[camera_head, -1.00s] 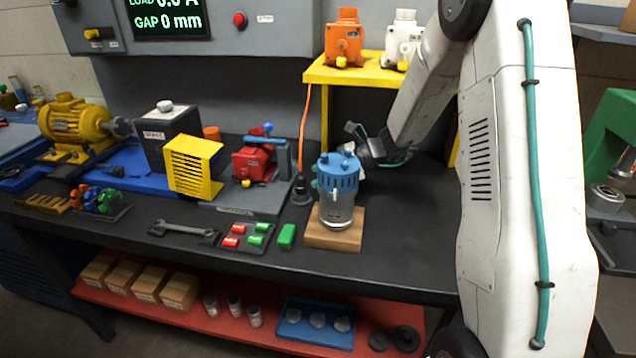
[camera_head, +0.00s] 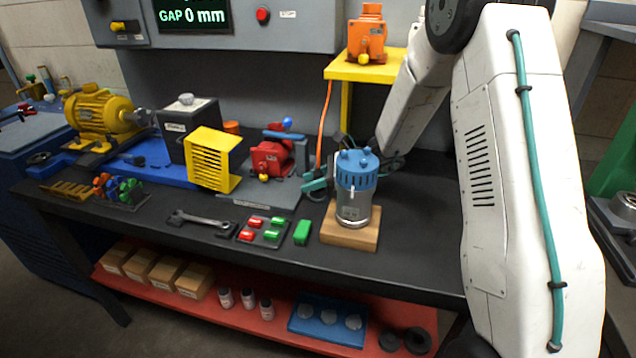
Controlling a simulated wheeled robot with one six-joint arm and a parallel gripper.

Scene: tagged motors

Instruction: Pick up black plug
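The black plug is not clearly visible now. The orange cord (camera_head: 326,122) runs down from the yellow shelf to where my gripper (camera_head: 318,184) is, and the gripper's teal and dark parts cover that spot. My gripper is low over the bench, just left of the blue-capped silver motor (camera_head: 354,192), which partly hides it and my wrist. I cannot tell whether the fingers are around the plug, touching it or apart from it.
The blue-capped motor stands upright on a wooden block (camera_head: 364,236) close beside my gripper. A red motor (camera_head: 270,158) on a grey base is to the left. A green block (camera_head: 302,232), a tray of red and green pieces and a wrench (camera_head: 200,220) lie in front.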

